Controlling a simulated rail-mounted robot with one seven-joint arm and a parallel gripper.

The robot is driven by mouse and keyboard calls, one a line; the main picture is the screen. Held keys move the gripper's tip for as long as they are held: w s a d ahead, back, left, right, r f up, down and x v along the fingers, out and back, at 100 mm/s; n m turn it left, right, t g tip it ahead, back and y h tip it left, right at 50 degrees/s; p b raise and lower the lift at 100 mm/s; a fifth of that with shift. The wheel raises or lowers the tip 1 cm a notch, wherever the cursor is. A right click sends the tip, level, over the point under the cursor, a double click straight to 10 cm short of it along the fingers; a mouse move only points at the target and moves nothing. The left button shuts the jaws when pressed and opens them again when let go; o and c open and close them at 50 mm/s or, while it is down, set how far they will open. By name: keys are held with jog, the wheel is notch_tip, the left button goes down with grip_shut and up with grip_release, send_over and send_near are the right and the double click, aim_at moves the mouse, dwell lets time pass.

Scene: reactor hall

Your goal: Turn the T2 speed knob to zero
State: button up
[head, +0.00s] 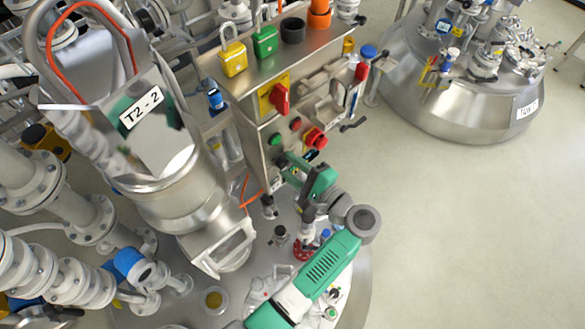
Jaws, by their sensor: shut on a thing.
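The T2-2 label (141,107) is on the large steel drive unit at the left. Beside it stands a steel control box (240,95) with switches on its front. My gripper (284,160) reaches the lower front of this box, below the green and red buttons, and is shut. It appears to be shut on the speed knob there. The knob is mostly hidden by the fingers, and its pointer and scale cannot be read.
A red switch on a yellow plate (279,97), a green button (275,140) and a red emergency stop (315,138) sit close above my gripper. Padlocks (232,58) stand on the box top. Pipes and valves crowd the vessel lid below. Open floor (460,220) lies right.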

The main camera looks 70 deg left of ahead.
jog(key=n+b, duration=0.2)
jog(key=n, duration=0.2)
jog(key=shift+f, duration=0.15)
jog(key=shift+n+t+b, duration=0.3)
jog(key=shift+n+b, duration=0.95)
jog(key=shift+n, duration=0.25)
jog(key=o, duration=1)
jog(key=v, duration=0.8)
jog(key=shift+s, duration=0.15)
